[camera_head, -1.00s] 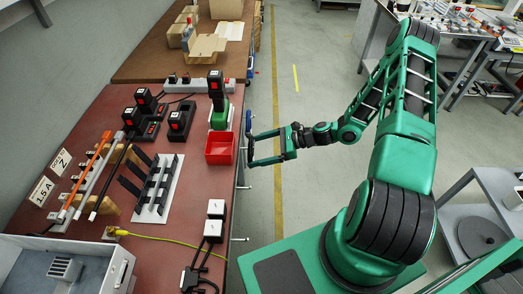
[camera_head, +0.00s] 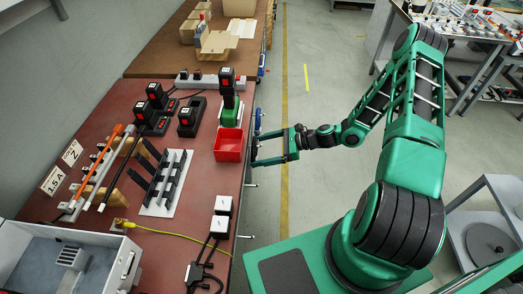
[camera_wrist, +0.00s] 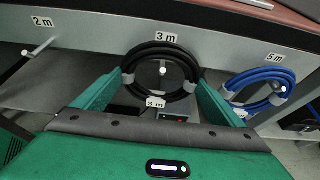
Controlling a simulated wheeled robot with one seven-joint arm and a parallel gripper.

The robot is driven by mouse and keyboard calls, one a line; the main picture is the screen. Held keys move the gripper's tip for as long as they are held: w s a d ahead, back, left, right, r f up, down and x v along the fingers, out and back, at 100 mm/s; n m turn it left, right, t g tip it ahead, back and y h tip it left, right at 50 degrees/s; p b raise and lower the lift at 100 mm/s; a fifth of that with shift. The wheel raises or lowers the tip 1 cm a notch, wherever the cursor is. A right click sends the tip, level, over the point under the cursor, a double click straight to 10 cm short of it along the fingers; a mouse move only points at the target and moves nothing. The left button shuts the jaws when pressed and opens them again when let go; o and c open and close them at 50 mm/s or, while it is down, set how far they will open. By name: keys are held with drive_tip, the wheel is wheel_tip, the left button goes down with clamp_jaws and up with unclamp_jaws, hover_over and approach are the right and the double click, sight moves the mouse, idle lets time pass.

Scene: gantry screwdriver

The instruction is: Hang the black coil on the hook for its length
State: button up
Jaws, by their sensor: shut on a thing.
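The black coil (camera_wrist: 132,64) is held between the two green fingers of my gripper (camera_wrist: 160,88) in the wrist view. A small grey tag on the coil (camera_wrist: 155,102) reads 3 m. The white-tipped hook (camera_wrist: 164,71) under the 3 m label (camera_wrist: 166,38) shows inside the coil's ring. I cannot tell whether the coil rests on it. In the head view my gripper (camera_head: 270,148) is at the bench's right edge; the black coil is hard to make out there.
A blue coil (camera_wrist: 258,84) hangs on the 5 m hook at the right. The 2 m hook (camera_wrist: 38,47) at the left is empty. The red-brown bench (camera_head: 205,185) carries a red bin (camera_head: 229,145) near its edge. Grey floor is open to the right.

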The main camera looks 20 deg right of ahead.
drive_tip(key=o, duration=0.9)
drive_tip(key=v, duration=1)
drive_tip(key=shift+d+r, duration=0.15)
drive_tip(key=shift+d, duration=0.2)
